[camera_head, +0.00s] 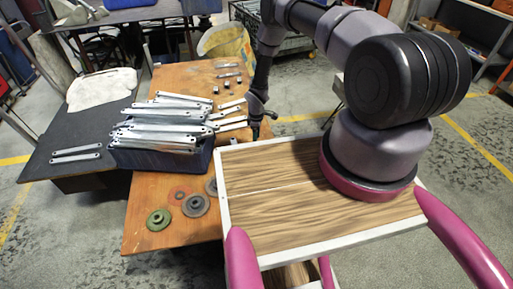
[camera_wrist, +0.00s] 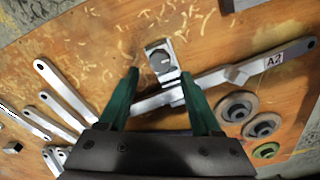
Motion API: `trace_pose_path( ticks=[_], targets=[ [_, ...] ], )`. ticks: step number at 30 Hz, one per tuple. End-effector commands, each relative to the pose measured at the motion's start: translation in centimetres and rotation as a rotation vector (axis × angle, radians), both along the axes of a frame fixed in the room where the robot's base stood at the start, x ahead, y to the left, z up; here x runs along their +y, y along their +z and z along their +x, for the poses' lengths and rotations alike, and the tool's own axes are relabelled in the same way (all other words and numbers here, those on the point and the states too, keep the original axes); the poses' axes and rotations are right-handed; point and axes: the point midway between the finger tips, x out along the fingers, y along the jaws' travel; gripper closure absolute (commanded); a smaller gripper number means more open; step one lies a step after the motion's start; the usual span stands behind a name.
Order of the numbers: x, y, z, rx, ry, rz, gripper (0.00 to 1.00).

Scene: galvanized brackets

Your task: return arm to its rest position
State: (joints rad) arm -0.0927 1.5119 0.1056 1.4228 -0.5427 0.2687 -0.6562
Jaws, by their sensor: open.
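My gripper (camera_head: 262,122) is over the right edge of the wooden workbench (camera_head: 180,78), beside the bracket bin. In the wrist view its two green fingers (camera_wrist: 159,80) are apart. A metal bar with an "A2" label (camera_wrist: 274,61) and a small upright metal block with a round head (camera_wrist: 161,60) show between and beyond the fingers; I cannot tell whether they touch. Galvanized brackets (camera_head: 165,118) are heaped in a dark blue bin (camera_head: 155,158). Two brackets (camera_head: 76,154) lie side by side on a dark surface left of the bench. Loose brackets (camera_wrist: 65,92) also show in the wrist view.
Several round discs, one a green disc (camera_head: 159,219), lie on the bench front. Small metal pieces (camera_head: 228,75) lie farther back. My own wood-topped base is at the right. A wire crate (camera_head: 290,44) and shelves (camera_head: 485,30) stand behind. Open floor (camera_head: 440,125) lies to the right.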

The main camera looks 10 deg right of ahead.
Motion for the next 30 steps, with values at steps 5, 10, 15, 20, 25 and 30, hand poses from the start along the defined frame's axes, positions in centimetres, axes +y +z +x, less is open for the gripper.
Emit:
trace_pose_path(
  ticks=[5, 10, 15, 20, 25, 30],
  targets=[
    [0.0, 0.0, 0.0, 0.0, 0.0, 0.0, 0.35],
    [0.0, 0.3, 0.2, -0.003, -0.003, 0.0, 0.35],
    [-0.4, 5.4, 2.9, -0.035, -0.063, -0.005, 0.35],
    [-1.1, 15.3, 6.4, -0.091, -0.189, -0.008, 0.35],
    [-2.2, 26.2, 8.0, -0.146, -0.338, -0.001, 0.35],
    [-3.4, 36.7, 7.6, -0.2, -0.488, 0.02, 0.35]
  ],
)
